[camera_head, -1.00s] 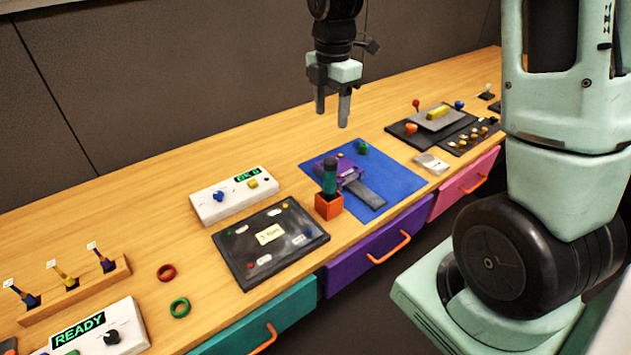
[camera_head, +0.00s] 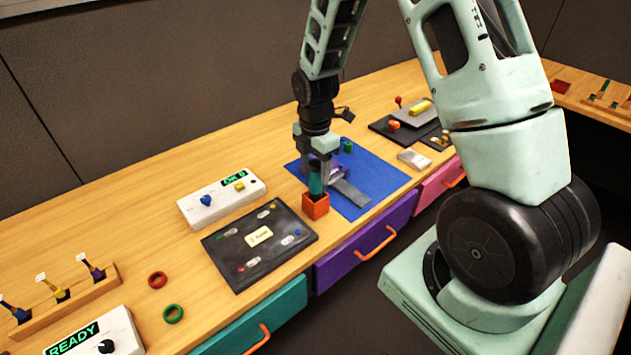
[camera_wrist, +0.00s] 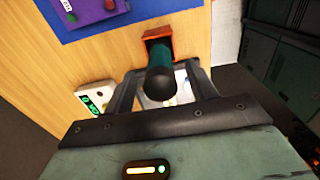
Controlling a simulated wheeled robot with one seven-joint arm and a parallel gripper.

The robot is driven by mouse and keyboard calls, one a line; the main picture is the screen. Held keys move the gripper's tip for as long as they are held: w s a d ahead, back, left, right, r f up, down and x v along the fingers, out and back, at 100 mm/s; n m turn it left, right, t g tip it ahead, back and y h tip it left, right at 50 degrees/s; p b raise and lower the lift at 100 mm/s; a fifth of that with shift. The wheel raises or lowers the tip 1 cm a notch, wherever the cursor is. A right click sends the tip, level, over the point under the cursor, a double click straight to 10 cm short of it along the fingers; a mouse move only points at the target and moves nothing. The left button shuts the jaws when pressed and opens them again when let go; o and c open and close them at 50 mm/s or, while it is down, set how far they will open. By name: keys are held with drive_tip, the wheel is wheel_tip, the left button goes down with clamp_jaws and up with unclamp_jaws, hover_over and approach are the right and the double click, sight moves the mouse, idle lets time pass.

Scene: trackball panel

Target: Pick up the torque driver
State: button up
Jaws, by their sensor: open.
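The torque driver (camera_head: 315,184) has a teal handle with a black end and stands upright in a small orange holder (camera_head: 316,208). In the wrist view, the driver (camera_wrist: 160,72) points its black end toward the camera, with the orange holder (camera_wrist: 157,34) behind it. My gripper (camera_head: 316,172) is lowered at the driver's upper part. In the wrist view, my gripper (camera_wrist: 162,86) is open, with a finger on each side of the handle. I cannot tell whether a finger touches it. The driver's lower part is hidden in the holder.
A blue mat (camera_head: 373,180) with a purple fixture and grey bar lies right behind the holder. A black panel (camera_head: 232,263) and a white "OK" box (camera_head: 192,211) stand to the left. Red (camera_head: 157,280) and green (camera_head: 173,314) rings lie farther left. Bare wood surrounds these.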

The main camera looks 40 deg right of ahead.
sight(316, 187)
drive_tip(key=shift+f, duration=1.35)
drive_tip(key=shift+c, duration=0.4)
drive_tip(key=c, duration=1)
